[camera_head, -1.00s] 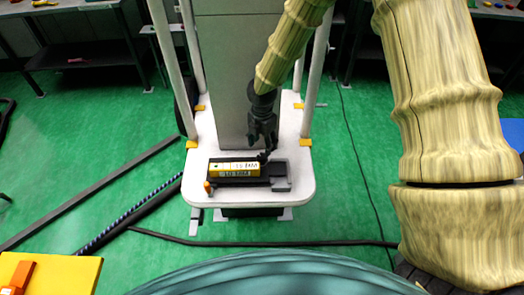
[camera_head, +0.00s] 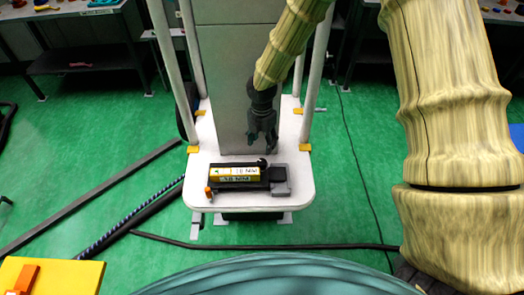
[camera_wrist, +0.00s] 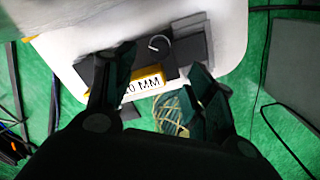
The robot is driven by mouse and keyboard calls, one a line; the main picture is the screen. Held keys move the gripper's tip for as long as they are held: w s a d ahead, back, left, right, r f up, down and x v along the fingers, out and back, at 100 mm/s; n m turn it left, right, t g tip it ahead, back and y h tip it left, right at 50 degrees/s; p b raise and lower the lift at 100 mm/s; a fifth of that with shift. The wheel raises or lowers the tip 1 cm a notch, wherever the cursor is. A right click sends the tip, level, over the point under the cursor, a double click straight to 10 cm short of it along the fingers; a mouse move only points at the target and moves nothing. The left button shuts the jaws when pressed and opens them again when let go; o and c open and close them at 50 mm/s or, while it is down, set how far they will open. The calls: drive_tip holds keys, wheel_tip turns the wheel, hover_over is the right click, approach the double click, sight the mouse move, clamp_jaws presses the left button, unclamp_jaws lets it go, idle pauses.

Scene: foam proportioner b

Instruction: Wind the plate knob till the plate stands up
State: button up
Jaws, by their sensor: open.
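A small device (camera_head: 236,175) with a yellow, labelled block on a dark base lies on the white platform. A small round black knob (camera_head: 262,161) stands at its back edge, right of the yellow block; in the wrist view a dark round part with a pale curved edge (camera_wrist: 159,43) shows beyond the yellow block (camera_wrist: 146,79). Which part is the plate, and how it stands, I cannot tell. My gripper (camera_head: 263,141) is open and empty, pointing down above and behind the black knob, apart from it. In the wrist view its fingers (camera_wrist: 162,60) are spread.
An orange part (camera_head: 208,191) sits at the device's left end and a grey block (camera_head: 281,188) at its right. A grey column (camera_head: 232,80) and white posts (camera_head: 313,75) rise around the platform (camera_head: 300,205). Cables and dark bars lie on the green floor.

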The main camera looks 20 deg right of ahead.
sight(262, 161)
drive_tip(key=shift+f+n+p, duration=0.7)
drive_tip(key=shift+f+p, duration=1.05)
drive_tip(key=shift+f, duration=0.15)
drive_tip(key=shift+f+n+p, duration=0.7)
drive_tip(key=shift+f+p, duration=1.1)
drive_tip(key=shift+f, duration=0.1)
drive_tip(key=shift+f+n+p, duration=0.7)
drive_tip(key=shift+f+p, duration=1.05)
drive_tip(key=shift+f, duration=0.15)
drive_tip(key=c, duration=1)
